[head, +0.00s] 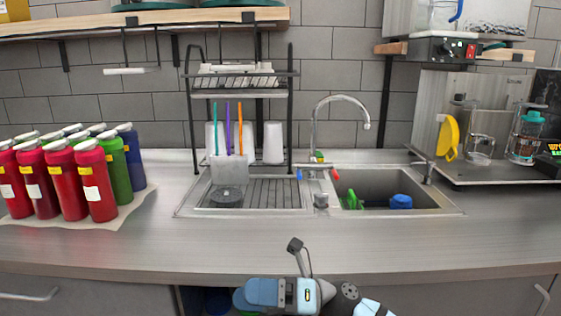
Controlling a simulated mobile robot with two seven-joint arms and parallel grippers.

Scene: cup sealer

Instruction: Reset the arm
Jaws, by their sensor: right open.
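My right gripper (245,297) is at the bottom centre of the head view, in front of the counter's front edge. Its arm comes in from the lower right, and its blue-grey end points left. The jaws are open, and I see nothing held in them. A small dark part on a thin stalk rises above it, overlapping the counter front in the picture. My left gripper is not in view.
The counter (300,245) has free room along its front. Several coloured bottles (95,185) stand at left. A dish rack (240,85), a clear holder with coloured sticks (229,170) and a sink (420,180) are behind. A machine (490,125) stands at right.

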